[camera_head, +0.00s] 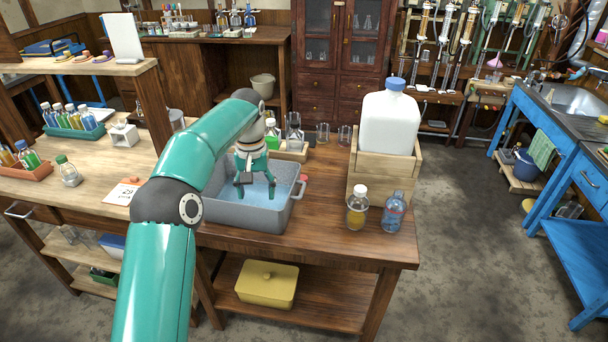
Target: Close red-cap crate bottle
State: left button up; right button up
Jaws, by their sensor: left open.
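My left gripper (255,186) is open and points down over the grey basin (250,218), which holds bluish liquid. Nothing shows between its fingers. A small red thing (304,178) shows at the basin's right rim; it is too small to tell whether it is a cap. A wooden crate (380,175) on the right of the table holds a large white bottle (389,124) with a blue cap. An orange crate (28,172) at the far left holds several small bottles. I cannot make out a red-capped bottle in either crate. My right gripper is not in view.
A white-capped bottle with yellow liquid (356,212) and a blue bottle (394,214) stand before the wooden crate.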

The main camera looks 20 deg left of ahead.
aim_at(395, 207)
jog(key=i, duration=0.95)
